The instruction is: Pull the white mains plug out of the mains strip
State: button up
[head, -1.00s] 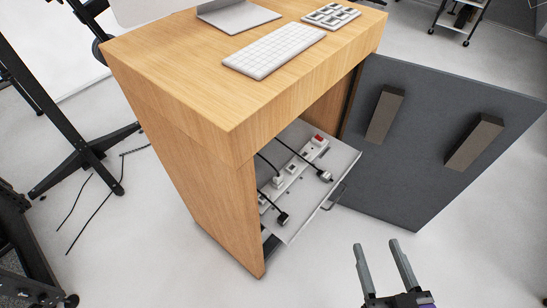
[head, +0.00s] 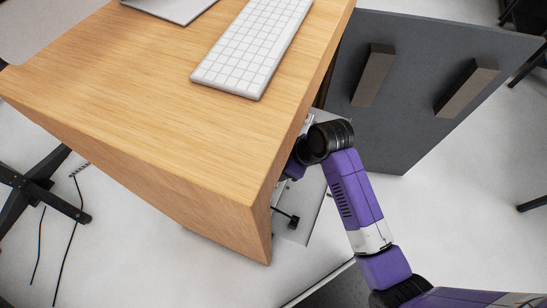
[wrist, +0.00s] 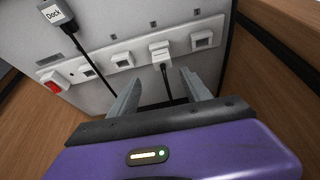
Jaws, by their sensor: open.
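In the wrist view the white mains strip (wrist: 122,60) crosses the picture at a slant on a grey shelf. The white mains plug (wrist: 160,51) sits in one of its sockets, with a black cable running from it toward me. My gripper (wrist: 161,76) is open, with one finger to each side of the plug's cable. The fingertips look a little short of the plug body; contact cannot be told. In the head view the desk top hides my gripper, the plug and most of the strip.
A black plug labelled "Dock" (wrist: 54,14) lies beyond the strip, its cable passing left of my fingers. A red switch (wrist: 52,87) is at the strip's left end. Wooden desk walls (wrist: 262,105) flank the space.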

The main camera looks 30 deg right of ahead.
jog(key=shift+s+x, duration=0.2)
jog(key=shift+x, duration=1.75)
jog(key=shift+s+x, duration=0.2)
jog(key=shift+x, duration=1.75)
jog(key=shift+a+f, duration=0.1)
jog(key=shift+c, duration=0.3)
grip_shut()
jog(key=shift+r+p, duration=2.05)
jog(key=shift+r, duration=0.2)
